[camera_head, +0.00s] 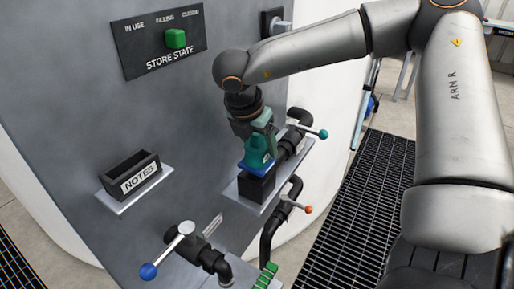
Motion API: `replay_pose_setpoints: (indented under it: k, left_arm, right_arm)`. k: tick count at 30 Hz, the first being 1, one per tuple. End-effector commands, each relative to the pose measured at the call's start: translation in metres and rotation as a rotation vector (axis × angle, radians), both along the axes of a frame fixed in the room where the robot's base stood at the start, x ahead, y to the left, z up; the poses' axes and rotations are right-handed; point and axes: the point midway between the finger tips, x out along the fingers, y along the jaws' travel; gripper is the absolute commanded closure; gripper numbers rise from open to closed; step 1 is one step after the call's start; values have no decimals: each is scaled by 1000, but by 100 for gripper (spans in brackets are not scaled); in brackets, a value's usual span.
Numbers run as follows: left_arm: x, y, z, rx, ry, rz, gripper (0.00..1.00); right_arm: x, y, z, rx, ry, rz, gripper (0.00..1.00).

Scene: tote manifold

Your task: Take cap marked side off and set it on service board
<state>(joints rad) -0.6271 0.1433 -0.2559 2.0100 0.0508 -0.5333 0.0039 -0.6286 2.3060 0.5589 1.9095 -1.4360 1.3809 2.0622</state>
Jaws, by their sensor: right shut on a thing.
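My right gripper (258,162), with teal fingers, reaches down in front of the grey panel, at the open end of a black side pipe with a teal-tipped lever (322,134). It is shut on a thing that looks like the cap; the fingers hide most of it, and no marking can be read. A blue piece shows at the fingertips, just above a black block (257,187) on a light grey ledge (238,190). I cannot tell whether the block touches the fingers. No board labelled service can be made out. My left gripper is not in view.
The grey panel carries a STORE STATE plate (160,40) with a green slider and a NOTES holder (133,178). Below are black pipes with an orange-tipped lever (308,209) and a blue-knobbed lever (148,271). Part of a green object (267,277) shows at the bottom edge.

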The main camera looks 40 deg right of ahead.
Motion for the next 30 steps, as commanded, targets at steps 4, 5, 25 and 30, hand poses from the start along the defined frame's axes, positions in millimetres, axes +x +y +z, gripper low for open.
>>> replay_pose_setpoints:
  k: [4, 5, 25, 30]
  left_arm:
    - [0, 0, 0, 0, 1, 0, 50]
    - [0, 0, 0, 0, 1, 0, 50]
    - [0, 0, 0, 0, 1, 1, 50]
    - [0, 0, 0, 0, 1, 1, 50]
  right_arm:
    - [0, 0, 0, -1, 0, 0, 68]
    - [0, 0, 0, -1, 0, 0, 71]
    - [1, 0, 13, -3, -4, -1, 96]
    - [-2, 3, 37, -3, -4, 2, 96]
